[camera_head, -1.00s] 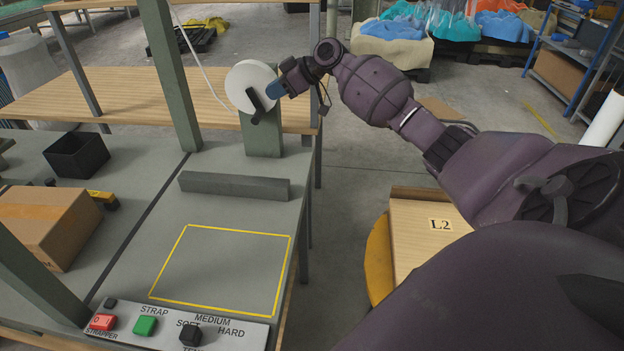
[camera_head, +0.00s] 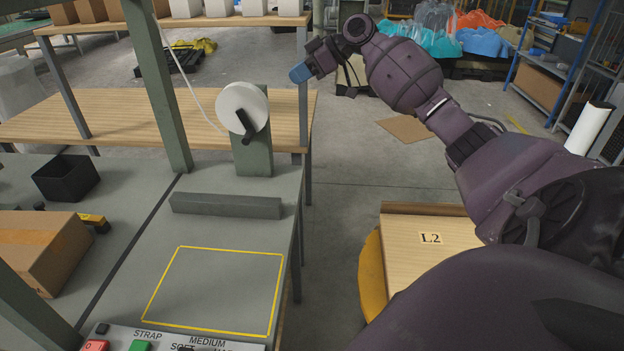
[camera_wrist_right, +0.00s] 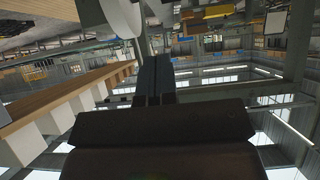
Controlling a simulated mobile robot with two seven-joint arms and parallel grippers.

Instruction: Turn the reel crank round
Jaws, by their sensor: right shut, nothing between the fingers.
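The white reel (camera_head: 240,104) stands on a green post (camera_head: 254,150) at the back of the grey bench. Its black crank (camera_head: 246,128) is on the near face and hangs down, with its end at the lower right of centre. My right gripper (camera_head: 296,75) is up and to the right of the reel, apart from it and the crank, with blue fingertips. It is shut and empty. In the right wrist view its dark fingers (camera_wrist_right: 153,80) lie side by side, and part of the white reel (camera_wrist_right: 122,16) shows at the top. My left gripper is not in view.
A grey bar (camera_head: 225,206) lies on the bench in front of the reel. A wooden table (camera_head: 60,128) stands behind. A box marked L2 (camera_head: 430,270) is right of the bench.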

